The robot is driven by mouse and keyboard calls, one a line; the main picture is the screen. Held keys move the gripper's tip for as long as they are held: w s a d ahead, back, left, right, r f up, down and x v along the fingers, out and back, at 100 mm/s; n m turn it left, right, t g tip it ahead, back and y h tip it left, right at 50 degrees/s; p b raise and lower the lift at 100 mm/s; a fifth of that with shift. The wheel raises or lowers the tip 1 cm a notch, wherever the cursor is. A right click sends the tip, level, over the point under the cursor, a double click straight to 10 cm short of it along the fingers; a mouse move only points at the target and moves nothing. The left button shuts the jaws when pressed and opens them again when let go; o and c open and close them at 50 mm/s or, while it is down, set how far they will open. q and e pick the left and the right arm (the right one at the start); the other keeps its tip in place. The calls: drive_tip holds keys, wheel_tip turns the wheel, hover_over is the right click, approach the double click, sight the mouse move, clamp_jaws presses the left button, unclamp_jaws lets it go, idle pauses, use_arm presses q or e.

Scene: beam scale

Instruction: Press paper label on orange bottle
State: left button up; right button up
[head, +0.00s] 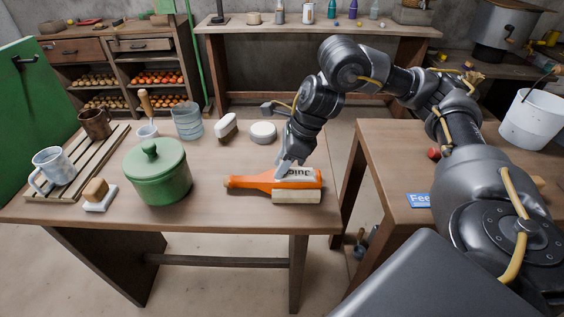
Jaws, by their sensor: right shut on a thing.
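The orange bottle (262,184) lies on its side near the front right of the left table, its neck pointing left. A pale paper label (301,172) reading "Juice" is at the upper side of the bottle's body. My right gripper (287,167) reaches down from above and is shut on the label at the bottle. The fingertips are small and partly merge with the label, so I cannot tell how much of it lies flat. A cream block (297,197) is against the near side of the bottle. My left gripper is not in view.
A green lidded pot (158,174) stands left of the bottle. Behind are a glass jar (187,122), a brush (227,126) and a round white tin (263,132). A slatted rack (74,172) holds mugs. A gap separates this table from the right table (383,148).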

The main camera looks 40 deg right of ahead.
sight(299, 173)
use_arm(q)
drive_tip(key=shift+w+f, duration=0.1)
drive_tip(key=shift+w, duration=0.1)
use_arm(e)
drive_tip(key=shift+f, duration=0.15)
drive_tip(key=o, duration=1.1)
drive_tip(key=shift+o, duration=0.4)
use_arm(q)
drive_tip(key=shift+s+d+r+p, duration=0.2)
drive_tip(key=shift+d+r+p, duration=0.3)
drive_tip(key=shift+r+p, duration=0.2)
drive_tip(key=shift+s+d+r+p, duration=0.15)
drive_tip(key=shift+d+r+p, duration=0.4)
drive_tip(key=shift+p, duration=0.2)
use_arm(e)
drive_tip(key=v, duration=1.1)
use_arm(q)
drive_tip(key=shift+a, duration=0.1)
use_arm(e)
drive_tip(key=shift+f, duration=0.1)
